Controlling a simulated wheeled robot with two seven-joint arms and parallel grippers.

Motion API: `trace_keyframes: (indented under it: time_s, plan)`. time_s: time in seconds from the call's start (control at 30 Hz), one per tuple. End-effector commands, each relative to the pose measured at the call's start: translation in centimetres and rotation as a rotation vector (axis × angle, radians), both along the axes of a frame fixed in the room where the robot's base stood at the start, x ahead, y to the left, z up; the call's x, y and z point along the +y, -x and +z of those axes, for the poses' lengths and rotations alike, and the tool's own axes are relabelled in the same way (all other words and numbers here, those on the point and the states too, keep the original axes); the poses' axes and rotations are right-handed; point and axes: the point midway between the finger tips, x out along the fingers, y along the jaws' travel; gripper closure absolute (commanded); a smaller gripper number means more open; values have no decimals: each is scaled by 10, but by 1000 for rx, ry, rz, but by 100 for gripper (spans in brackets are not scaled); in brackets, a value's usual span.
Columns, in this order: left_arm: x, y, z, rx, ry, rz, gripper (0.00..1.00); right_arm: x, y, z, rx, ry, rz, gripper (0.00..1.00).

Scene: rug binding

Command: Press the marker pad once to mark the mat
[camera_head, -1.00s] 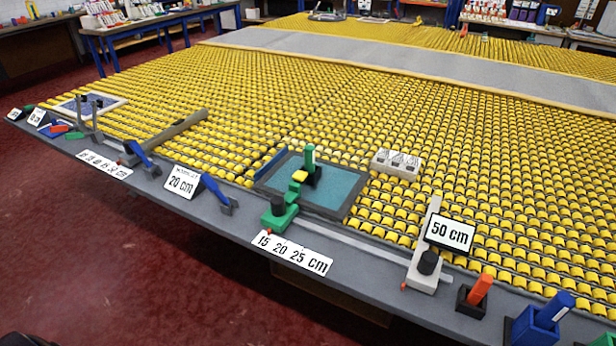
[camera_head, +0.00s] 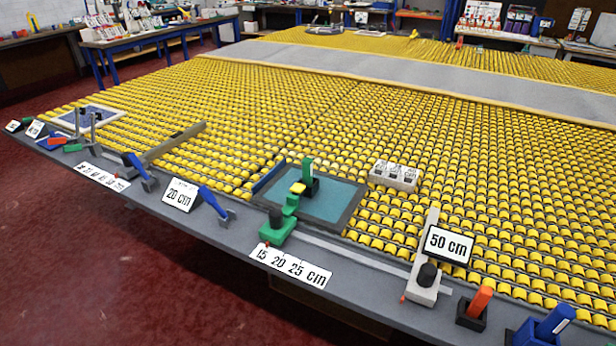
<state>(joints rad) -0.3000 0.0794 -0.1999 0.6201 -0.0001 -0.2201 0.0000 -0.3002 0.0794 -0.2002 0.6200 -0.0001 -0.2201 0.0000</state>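A teal mat (camera_head: 333,201) in a dark frame lies on the table near the middle of the head view. A green device (camera_head: 279,228) with a black knob stands at its front edge, and its green arm reaches over the mat. A small yellow pad (camera_head: 298,188) sits on that arm, beside an upright green handle (camera_head: 307,172) with a dark base. I cannot tell which part is the marker pad. No clear mark shows on the mat. Neither of my grippers is in view.
A "15 20 25 cm" label (camera_head: 290,266) lies in front of the green device. A white stop with a "50 cm" sign (camera_head: 449,245) stands to its right, then an orange-handled block (camera_head: 476,306). Blue-handled tools (camera_head: 215,204) lie left. Yellow rollers cover the table; red floor lies in front.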

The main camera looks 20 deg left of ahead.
Motion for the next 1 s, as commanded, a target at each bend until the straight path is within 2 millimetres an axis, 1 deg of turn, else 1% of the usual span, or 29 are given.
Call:
trace_keyframes:
  time_s: [0.03, 0.1, 0.13, 1.0]
  plan:
    - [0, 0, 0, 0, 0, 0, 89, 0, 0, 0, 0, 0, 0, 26]
    - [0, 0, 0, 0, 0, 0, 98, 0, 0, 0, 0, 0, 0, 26]
    - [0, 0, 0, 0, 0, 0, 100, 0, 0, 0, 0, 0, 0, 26]
    - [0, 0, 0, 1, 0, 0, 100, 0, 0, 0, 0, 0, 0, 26]
